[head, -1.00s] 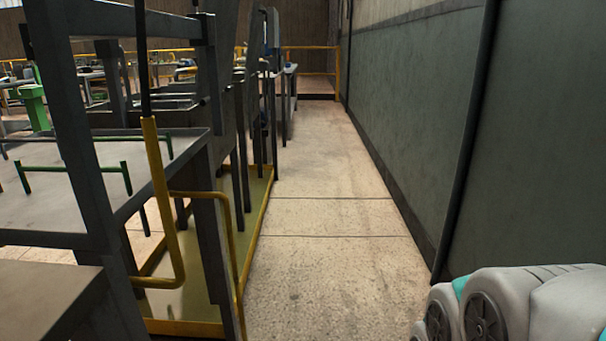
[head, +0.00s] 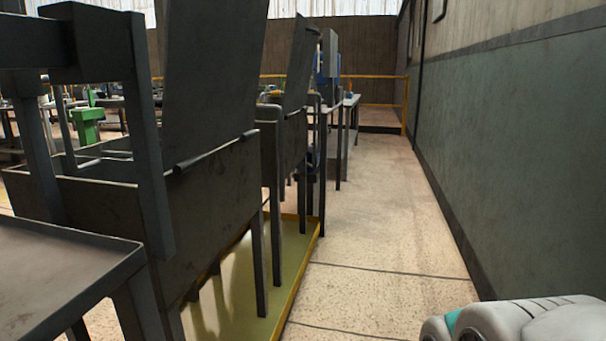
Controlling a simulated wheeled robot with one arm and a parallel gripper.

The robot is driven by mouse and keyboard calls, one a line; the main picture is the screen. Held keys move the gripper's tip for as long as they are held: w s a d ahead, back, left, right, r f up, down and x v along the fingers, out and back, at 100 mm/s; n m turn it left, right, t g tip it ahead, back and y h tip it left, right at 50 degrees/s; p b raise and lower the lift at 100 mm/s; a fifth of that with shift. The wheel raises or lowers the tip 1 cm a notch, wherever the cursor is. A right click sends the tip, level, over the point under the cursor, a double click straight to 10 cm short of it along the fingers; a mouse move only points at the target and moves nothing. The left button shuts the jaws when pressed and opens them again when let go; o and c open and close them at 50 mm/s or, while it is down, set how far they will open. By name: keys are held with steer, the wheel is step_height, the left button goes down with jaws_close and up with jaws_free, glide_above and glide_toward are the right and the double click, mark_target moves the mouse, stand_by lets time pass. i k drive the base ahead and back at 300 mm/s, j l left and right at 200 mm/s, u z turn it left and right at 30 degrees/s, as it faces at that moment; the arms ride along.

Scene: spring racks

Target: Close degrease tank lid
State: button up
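A dark grey metal tank (head: 205,205) stands at the left on several legs, and a large dark lid panel (head: 210,75) rises nearly upright from its near right edge. A second, similar tank (head: 289,145) stands behind it with its own raised panel (head: 298,60). I cannot tell from any label which one is the degrease tank. My gripper is not in view; only a white and teal part of my arm shows at the bottom right.
A grey table (head: 60,265) fills the lower left. A yellow-edged drip tray (head: 255,270) lies under the tanks. A clear floor aisle (head: 375,225) runs between the tanks and the green-grey wall (head: 540,160), with a yellow railing (head: 404,105) at its end.

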mark_target(304, 43)
steer(key=i+l+u, duration=0.25)
steer(key=i+l, duration=0.2)
steer(key=l, duration=0.15)
steer(key=i+l+u, duration=0.15)
steer(key=l, duration=0.2)
steer(key=i+l+u, duration=0.25)
steer(key=i+l, duration=0.9)
